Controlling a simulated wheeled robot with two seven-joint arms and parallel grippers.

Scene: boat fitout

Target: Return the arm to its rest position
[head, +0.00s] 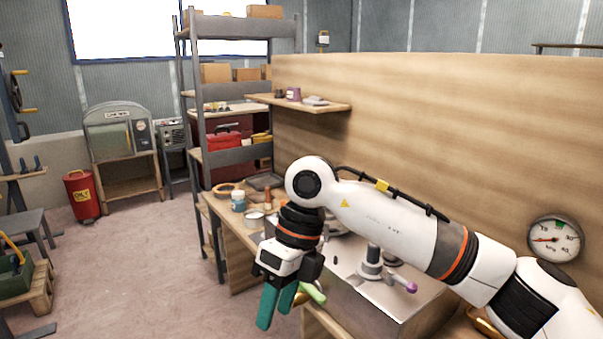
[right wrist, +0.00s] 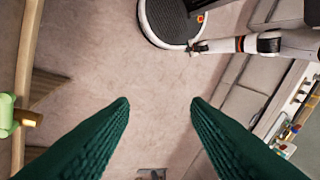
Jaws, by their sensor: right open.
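My right gripper (head: 273,306) hangs from the white right arm at the front edge of the wooden workbench (head: 243,268). Its two green fingers point down and stand apart, with nothing between them. The right wrist view shows the same open fingers (right wrist: 160,105) above bare floor. A green-handled thing (head: 312,292) is close behind the fingers in the head view; I cannot tell whether they touch. In the right wrist view a white arm with an orange band (right wrist: 255,44) reaches in from the right, over a round dark base of mine. Its end is too small to read.
A dial gauge (head: 555,238) is on the wooden panel (head: 440,130). Jars and small parts crowd the bench's far end. The floor (head: 130,270) at left is largely clear.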

